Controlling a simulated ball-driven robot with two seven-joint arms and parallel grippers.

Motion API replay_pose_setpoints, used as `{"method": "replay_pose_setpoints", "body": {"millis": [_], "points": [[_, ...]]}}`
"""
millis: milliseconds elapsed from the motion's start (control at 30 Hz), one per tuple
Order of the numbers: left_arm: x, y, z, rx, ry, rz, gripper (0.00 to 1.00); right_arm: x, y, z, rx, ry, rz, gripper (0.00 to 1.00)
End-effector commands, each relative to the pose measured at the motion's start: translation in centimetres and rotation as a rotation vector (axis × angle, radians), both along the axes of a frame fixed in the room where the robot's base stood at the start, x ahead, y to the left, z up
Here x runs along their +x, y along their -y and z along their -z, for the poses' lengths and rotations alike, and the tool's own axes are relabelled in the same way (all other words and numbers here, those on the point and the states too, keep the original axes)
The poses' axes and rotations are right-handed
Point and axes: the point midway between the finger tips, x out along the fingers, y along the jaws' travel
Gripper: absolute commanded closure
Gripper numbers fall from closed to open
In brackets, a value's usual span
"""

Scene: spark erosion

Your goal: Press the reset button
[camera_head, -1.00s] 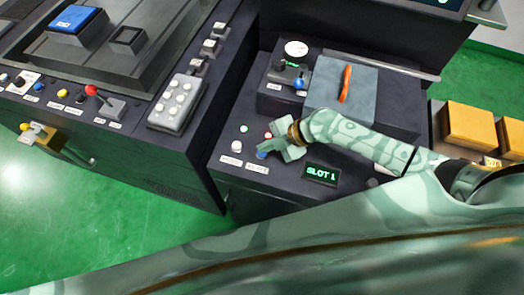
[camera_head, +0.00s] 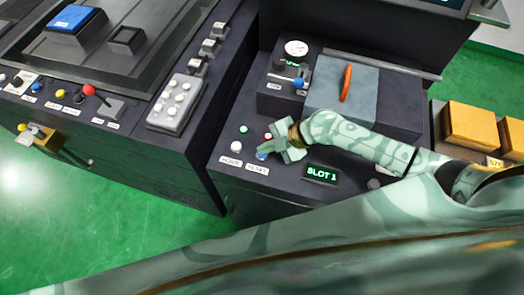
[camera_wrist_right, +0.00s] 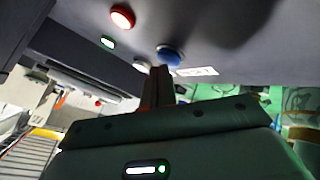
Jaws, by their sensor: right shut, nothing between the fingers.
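The blue reset button (camera_head: 262,154) sits on the dark console top, just above a white label reading RESET (camera_head: 257,169). In the right wrist view the blue button (camera_wrist_right: 170,54) shows just beyond my fingertips. My right gripper (camera_head: 270,150) is shut and empty, with its tips right beside the button and partly covering it. In the right wrist view the shut fingers (camera_wrist_right: 160,82) point at the panel close to the button. I cannot tell whether they touch it. My left gripper is not in view.
A white button (camera_head: 236,147) labelled HOME is left of the reset button. A green lamp (camera_head: 243,129) and a red button (camera_wrist_right: 122,17) are close by. A SLOT 1 display (camera_head: 322,174) lies right of the gripper.

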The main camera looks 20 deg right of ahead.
Motion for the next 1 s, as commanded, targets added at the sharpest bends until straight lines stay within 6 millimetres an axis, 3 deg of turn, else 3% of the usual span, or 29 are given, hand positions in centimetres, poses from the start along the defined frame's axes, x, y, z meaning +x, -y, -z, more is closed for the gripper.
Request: {"method": "replay_pose_setpoints", "body": {"millis": [667, 1000], "points": [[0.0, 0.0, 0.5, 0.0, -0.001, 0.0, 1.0, 0.0, 0.0, 0.5, -0.001, -0.001, 0.0, 1.0], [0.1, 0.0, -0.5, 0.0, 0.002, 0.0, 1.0, 0.0, 0.0, -1.1, -0.001, 0.0, -0.001, 1.0]]}}
